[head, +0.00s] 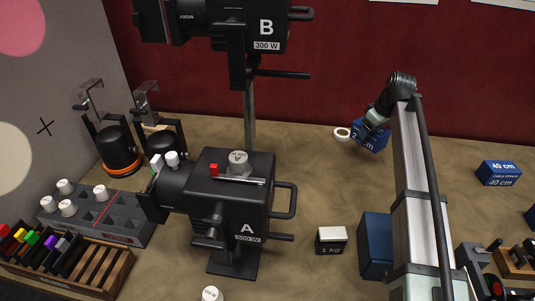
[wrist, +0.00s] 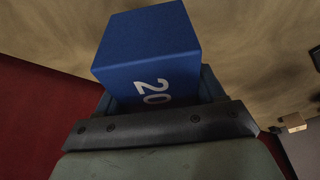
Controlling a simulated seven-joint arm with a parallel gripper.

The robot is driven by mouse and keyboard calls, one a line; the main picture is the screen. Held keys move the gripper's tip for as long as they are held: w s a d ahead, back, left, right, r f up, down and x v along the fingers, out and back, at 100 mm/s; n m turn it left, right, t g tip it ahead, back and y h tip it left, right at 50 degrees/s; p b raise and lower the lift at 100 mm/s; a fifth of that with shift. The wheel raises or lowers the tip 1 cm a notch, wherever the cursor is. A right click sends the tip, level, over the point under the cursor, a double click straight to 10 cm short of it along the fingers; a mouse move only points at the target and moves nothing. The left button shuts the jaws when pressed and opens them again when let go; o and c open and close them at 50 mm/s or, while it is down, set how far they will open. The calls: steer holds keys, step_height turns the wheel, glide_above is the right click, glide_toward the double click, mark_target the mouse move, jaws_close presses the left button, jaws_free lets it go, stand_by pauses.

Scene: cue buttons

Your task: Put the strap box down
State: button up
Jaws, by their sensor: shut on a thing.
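The strap box (head: 373,139) is a blue box with white lettering, toward the back of the table in the head view. It fills the middle of the wrist view (wrist: 150,45), where a white "20" shows on one face. My gripper (head: 377,121) is shut on the box from above; its dark edge also shows in the wrist view (wrist: 160,125). The fingertips are mostly hidden. I cannot tell whether the box touches the table (head: 310,180). A similar blue box marked "40 cm" (head: 498,173) stands farther right.
A white ring (head: 342,134) lies just left of the held box. Lamp A (head: 230,205) stands left of centre, below lamp B (head: 265,30). A 1 kg block (head: 331,240) and a dark blue box (head: 375,245) stand nearer. Table between my arm and the 40 cm box is clear.

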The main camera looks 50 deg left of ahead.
steer(key=s+a+n, duration=0.1)
steer(key=s+a, duration=0.3)
steer(key=s+a+f+n, duration=0.1)
steer(key=s+a+n, duration=0.1)
steer(key=s+a, duration=0.2)
steer(key=s+a+f+n+g, duration=0.1)
steer(key=s+a, duration=0.4)
steer(key=shift+a+n, duration=0.3)
steer(key=shift+n, duration=0.1)
steer(key=s+a+n, duration=0.1)
steer(key=s+a, duration=0.2)
steer(key=s, duration=0.1)
steer(key=s+a+f+n, duration=0.1)
steer(key=s+a, duration=0.1)
steer(key=s, duration=0.2)
steer(key=s+a+f+n+g, duration=0.1)
steer(key=s+a+n, duration=0.1)
steer(key=s+a, duration=0.1)
steer(key=shift+s+a+h, duration=0.3)
steer(key=shift+s, duration=0.4)
steer(key=shift+s+a, duration=0.15)
steer(key=shift+s, duration=0.2)
steer(key=shift+s+a+f, duration=0.1)
steer(key=shift+s+f, duration=0.05)
steer(key=shift+f, duration=1.4)
steer(key=shift+f, duration=0.1)
steer(key=o, duration=1.2)
